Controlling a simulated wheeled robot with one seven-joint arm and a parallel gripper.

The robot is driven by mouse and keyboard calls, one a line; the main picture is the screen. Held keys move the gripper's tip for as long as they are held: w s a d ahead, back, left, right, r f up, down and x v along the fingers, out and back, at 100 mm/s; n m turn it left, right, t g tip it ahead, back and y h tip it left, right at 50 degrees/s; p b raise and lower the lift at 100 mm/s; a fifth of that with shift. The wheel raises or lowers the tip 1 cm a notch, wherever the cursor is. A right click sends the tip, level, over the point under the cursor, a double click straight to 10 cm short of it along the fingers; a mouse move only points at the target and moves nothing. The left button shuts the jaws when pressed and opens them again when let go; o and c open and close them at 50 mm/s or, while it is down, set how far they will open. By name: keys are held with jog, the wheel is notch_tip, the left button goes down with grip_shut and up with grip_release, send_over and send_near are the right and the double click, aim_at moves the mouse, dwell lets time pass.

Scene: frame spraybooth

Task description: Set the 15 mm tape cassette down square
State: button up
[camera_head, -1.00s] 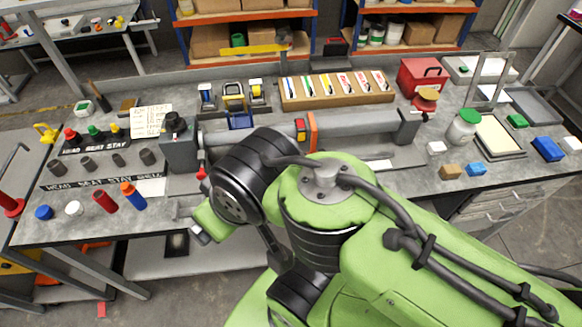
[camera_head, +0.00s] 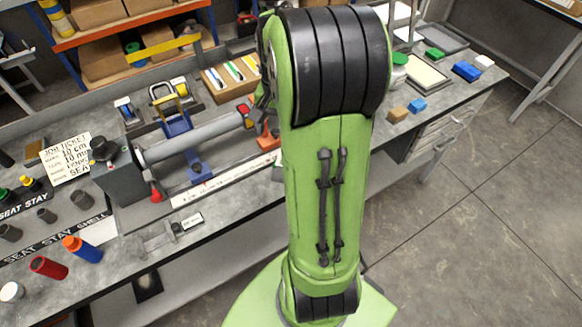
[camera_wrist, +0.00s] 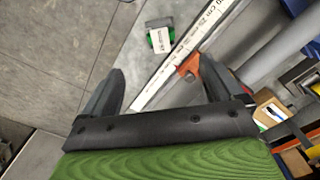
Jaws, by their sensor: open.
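My gripper (camera_wrist: 160,72) shows in the wrist view with its two dark fingers wide apart and nothing between them. In the head view it is hidden behind my arm. A small green block with a white label (camera_wrist: 160,40) and a grey part at one end lies on the bench in the wrist view, beyond the fingertips and beside the white ruler (camera_wrist: 190,42). Its print is too small to read, so I cannot tell whether it is the 15 mm tape cassette. Upright tape-like units (camera_head: 124,110) stand at the back of the bench in the head view; their sizes are unreadable.
A grey tube (camera_head: 195,135) lies clamped along the bench behind the ruler. An orange clamp (camera_wrist: 190,65) stands close by the right finger. A wooden rack with coloured strips (camera_head: 222,92) is behind.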

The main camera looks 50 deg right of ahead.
notch_tip(320, 180, down, 15)
jog(key=b, duration=0.3)
jog(key=shift+w+r, duration=0.1)
jog(key=shift+r, duration=0.1)
jog(key=shift+r, duration=0.1)
jog(key=shift+c, duration=0.4)
